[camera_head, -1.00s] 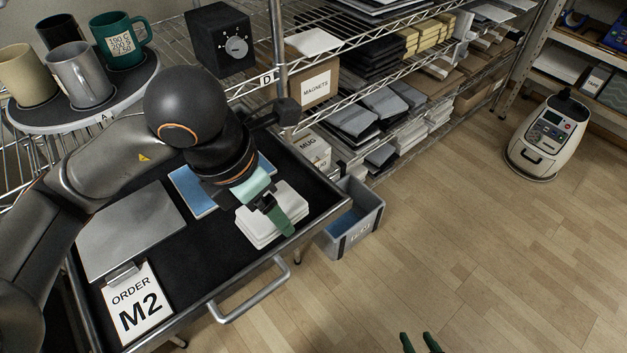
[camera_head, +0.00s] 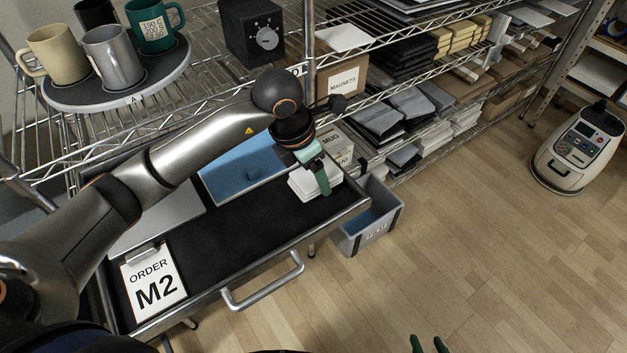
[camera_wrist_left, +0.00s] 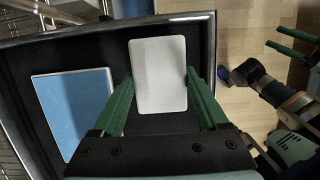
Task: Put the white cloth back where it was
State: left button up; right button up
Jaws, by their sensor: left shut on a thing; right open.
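The white cloth (camera_head: 306,185), a folded pad with stacked layers, is at the right end of the black drawer tray (camera_head: 240,228). My left gripper (camera_head: 320,178) is shut on it, and the green fingers (camera_wrist_left: 160,100) lie along its two sides in the left wrist view. The cloth also shows there as a pale rounded rectangle (camera_wrist_left: 158,70). I cannot tell whether it touches the tray floor. A blue flat pad (camera_head: 245,168) lies to its left and also shows in the wrist view (camera_wrist_left: 72,105). My right gripper (camera_head: 429,345) is open and empty over the floor.
A silver plate (camera_head: 165,215) and an "ORDER M2" card (camera_head: 153,288) lie at the tray's left. A grey bin (camera_head: 370,220) stands beside the tray's right end. Wire shelves with mugs and boxes rise behind. The tray's middle front is bare.

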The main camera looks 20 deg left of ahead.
aim_at(313, 181)
pick_arm(q)
jog(key=shift+w+f, duration=0.2)
jog(key=shift+f, duration=1.6)
jog(key=shift+f, duration=0.1)
jog(key=shift+f, duration=0.15)
jog(key=o, duration=1.1)
jog(key=shift+r, duration=0.2)
jog(key=shift+a+r+p, duration=0.1)
jog(key=shift+r+p, duration=0.15)
jog(key=shift+p, duration=0.05)
jog(key=v, duration=1.1)
jog(key=shift+r, duration=0.3)
